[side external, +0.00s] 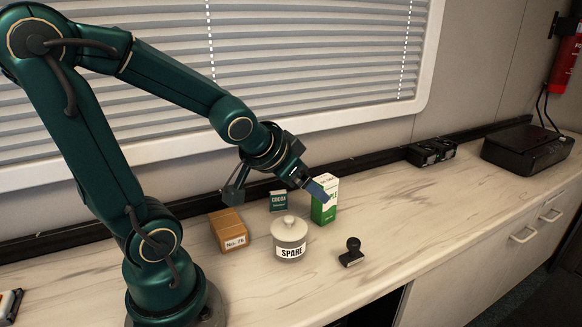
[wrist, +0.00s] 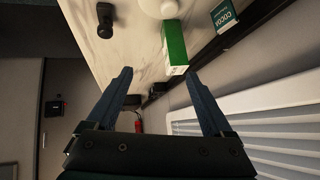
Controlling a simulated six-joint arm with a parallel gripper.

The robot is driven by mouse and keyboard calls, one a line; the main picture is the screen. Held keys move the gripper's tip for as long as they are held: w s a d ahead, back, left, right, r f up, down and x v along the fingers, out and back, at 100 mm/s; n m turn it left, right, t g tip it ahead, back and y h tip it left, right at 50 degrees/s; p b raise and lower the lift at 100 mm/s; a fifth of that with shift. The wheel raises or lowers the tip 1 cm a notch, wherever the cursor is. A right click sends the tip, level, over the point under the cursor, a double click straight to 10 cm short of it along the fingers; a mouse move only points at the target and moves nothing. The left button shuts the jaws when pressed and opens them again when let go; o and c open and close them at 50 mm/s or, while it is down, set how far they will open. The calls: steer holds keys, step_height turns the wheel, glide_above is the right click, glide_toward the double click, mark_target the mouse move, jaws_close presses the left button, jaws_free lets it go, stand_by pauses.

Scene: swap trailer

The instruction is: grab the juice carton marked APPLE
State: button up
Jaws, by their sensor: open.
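The juice carton (side external: 328,211), white above and green below, stands upright on the counter; my gripper hides part of its lettering, with "PLE" showing. In the wrist view the carton (wrist: 175,43) lies beyond my fingertips, nearer the right finger. My gripper (side external: 316,187) is open, its fingers overlapping the carton's upper left in the side view; I cannot tell whether they touch it. In the wrist view my gripper (wrist: 159,75) shows nothing clasped between its fingers.
A lidded SPARE jar (side external: 289,240) stands in front of the carton. A COCOA box (side external: 278,201) and a cardboard box (side external: 229,230) are to its left. A black stamp (side external: 352,252) is at front right.

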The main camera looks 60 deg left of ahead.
mark_target(318, 182)
steer(key=w+a+f, duration=0.1)
steer(key=a, duration=0.1)
steer(key=w+a+f+t, duration=0.1)
steer(key=w+a, duration=0.1)
steer(key=w+a+f+t, duration=0.1)
steer(key=a+f, duration=0.1)
steer(key=shift+w+a, duration=0.2)
steer(key=shift+w, duration=0.05)
steer(key=shift+w+a+f+t+h, duration=0.3)
steer(key=shift+w+f, duration=0.25)
steer(key=shift+w, duration=0.3)
steer(key=shift+w+a+f+t+h, duration=0.15)
steer(key=shift+w+f+t, duration=0.3)
steer(key=shift+w, duration=0.4)
steer(key=shift+w+a+f+t+h, duration=0.15)
steer(key=shift+w+f+t+h, duration=0.1)
steer(key=shift+w+f, duration=0.5)
steer(key=shift+w+r, duration=0.1)
steer(key=shift+r, duration=0.05)
jaws_close()
